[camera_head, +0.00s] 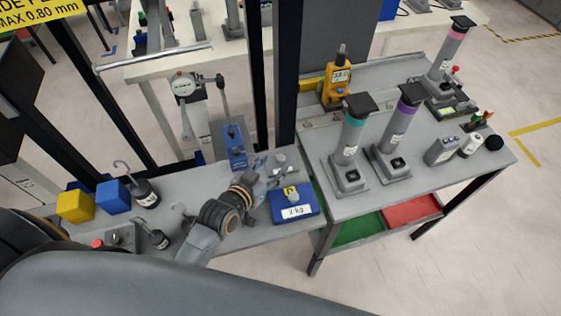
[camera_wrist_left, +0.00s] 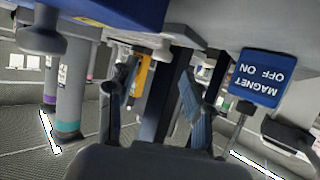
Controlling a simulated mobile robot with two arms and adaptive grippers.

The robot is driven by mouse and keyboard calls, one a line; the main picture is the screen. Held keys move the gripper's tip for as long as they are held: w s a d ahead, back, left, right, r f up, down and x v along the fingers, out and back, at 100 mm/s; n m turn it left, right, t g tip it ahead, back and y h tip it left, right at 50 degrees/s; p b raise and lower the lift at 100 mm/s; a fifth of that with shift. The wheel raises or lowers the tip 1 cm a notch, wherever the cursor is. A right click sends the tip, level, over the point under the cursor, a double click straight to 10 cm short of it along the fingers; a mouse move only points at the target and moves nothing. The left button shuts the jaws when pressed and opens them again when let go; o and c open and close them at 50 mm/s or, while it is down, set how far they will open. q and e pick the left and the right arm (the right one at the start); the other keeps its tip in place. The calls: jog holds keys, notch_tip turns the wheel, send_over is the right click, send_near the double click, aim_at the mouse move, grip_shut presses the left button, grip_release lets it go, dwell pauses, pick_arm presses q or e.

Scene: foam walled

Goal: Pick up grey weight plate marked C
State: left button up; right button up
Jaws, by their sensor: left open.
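A small grey piece with a knob on top (camera_head: 284,163) stands at the right end of the left bench, just past my left gripper; it is probably the weight plate, but I cannot read a C on it. My right gripper is out of view.
The blue 2 kg block (camera_head: 305,207) is close to the gripper's right. A blue magnet base (camera_head: 235,150) with a dial gauge (camera_head: 184,86) stands behind, beside a dark post (camera_head: 285,70). Hooked weights (camera_head: 145,193) and coloured cubes (camera_head: 113,197) stand at left.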

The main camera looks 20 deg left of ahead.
aim_at(280, 157)
pick_arm(q)
jog(key=x, duration=0.3)
jog(key=shift+w+f, duration=0.25)
jog(key=shift+w, duration=0.1)
jog(key=shift+s, duration=0.1)
grip_shut()
jog(key=shift+r, duration=0.15)
